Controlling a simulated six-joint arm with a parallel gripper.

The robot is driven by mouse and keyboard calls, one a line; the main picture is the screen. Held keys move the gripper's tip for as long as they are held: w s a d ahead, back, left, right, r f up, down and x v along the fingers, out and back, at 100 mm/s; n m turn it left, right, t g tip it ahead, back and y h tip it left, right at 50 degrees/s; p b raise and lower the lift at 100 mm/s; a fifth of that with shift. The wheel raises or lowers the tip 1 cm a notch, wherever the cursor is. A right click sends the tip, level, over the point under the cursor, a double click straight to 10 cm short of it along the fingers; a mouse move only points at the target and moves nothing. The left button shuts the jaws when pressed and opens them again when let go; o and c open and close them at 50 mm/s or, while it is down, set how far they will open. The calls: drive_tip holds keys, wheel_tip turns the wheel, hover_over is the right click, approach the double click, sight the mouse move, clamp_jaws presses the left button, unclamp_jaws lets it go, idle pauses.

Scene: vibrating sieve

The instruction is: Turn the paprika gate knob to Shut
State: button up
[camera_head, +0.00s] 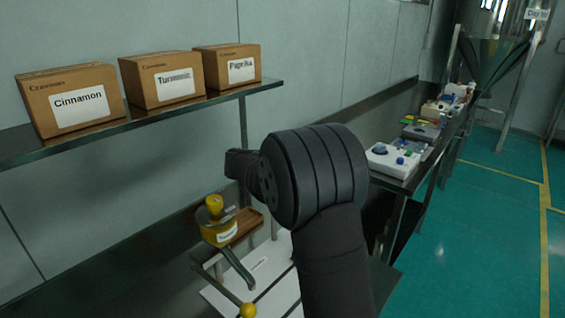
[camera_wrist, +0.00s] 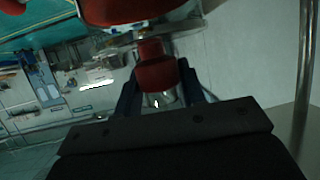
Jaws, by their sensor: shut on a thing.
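In the wrist view, a red knob (camera_wrist: 156,75) sits between the two dark fingers of my gripper (camera_wrist: 160,88), which is shut on it. A larger red rounded body (camera_wrist: 130,10) is at the top edge, just beyond the knob. No label or Shut mark on it is readable, so I cannot tell the knob's setting; its red colour fits paprika. In the head view my dark arm hides the gripper and the red knob.
A yellow gate unit (camera_head: 219,232) with a yellow knob stands left of my arm. The cardboard boxes Cinnamon (camera_head: 72,98), Turmeric (camera_head: 163,79) and Paprika (camera_head: 228,67) stand on a wall shelf. A bench (camera_head: 405,184) with devices is at right; the green floor (camera_head: 490,220) is clear.

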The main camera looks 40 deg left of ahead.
drive_tip(key=m+h, duration=0.5)
drive_tip(key=h, duration=0.1)
drive_tip(key=shift+a+f+m+g, duration=0.1)
drive_tip(key=shift+m+g, duration=0.2)
drive_tip(key=shift+g, duration=0.1)
drive_tip(key=shift+m+g+h, duration=1.5)
drive_tip(key=shift+m+h, duration=0.8)
drive_tip(key=shift+h, duration=0.2)
drive_tip(key=o, duration=1)
